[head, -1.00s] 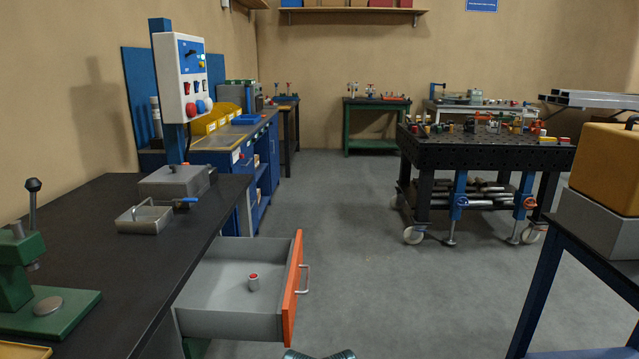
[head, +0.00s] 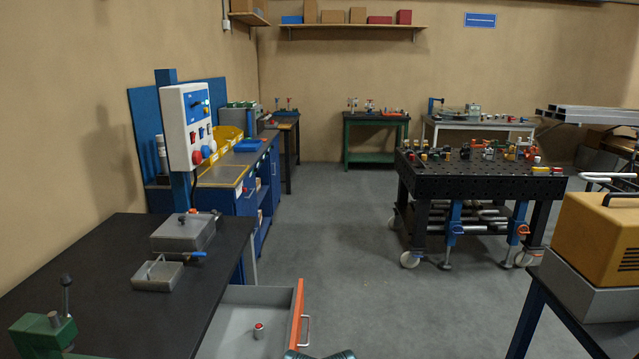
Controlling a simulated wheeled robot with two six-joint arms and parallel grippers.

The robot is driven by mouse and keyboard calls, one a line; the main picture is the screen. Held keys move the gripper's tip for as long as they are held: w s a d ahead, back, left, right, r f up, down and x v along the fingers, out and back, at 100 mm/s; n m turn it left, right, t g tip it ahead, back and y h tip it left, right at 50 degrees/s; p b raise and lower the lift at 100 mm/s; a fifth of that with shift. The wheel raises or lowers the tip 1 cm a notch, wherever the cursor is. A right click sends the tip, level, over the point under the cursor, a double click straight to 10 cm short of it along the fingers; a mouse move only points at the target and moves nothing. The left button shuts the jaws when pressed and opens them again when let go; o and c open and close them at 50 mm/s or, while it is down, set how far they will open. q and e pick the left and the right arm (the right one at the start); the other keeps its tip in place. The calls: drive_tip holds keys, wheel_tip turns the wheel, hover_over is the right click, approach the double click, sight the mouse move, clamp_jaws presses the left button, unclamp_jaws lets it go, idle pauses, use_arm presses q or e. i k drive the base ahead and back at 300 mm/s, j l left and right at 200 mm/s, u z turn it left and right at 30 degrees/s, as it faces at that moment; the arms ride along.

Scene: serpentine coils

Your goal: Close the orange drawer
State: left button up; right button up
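The orange drawer (head: 298,318) is pulled out from under the dark-topped bench on the left. Its orange front faces right and carries a metal handle (head: 307,329). The drawer's grey tray holds a small cylinder with a red top (head: 259,332). The lower part of the drawer is cut off by the bottom edge of the head view. A piece of ribbed grey-blue hardware shows at the bottom edge beside the drawer front. Neither of my grippers can be made out in the head view.
The dark bench top (head: 100,268) holds grey metal boxes (head: 183,232) and a green press (head: 45,335). A black perforated table on wheels (head: 480,178) stands to the right. A yellow case (head: 600,238) sits at right. Grey floor (head: 350,240) between them is clear.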

sight(230, 334)
drive_tip(key=k+l+u, duration=0.1)
drive_tip(key=l+u, duration=0.15)
drive_tip(key=k+l+u, duration=0.25)
drive_tip(key=l, duration=0.15)
drive_tip(key=i+u, duration=0.3)
drive_tip(key=i+l+u, duration=0.25)
drive_tip(key=k+j, duration=0.1)
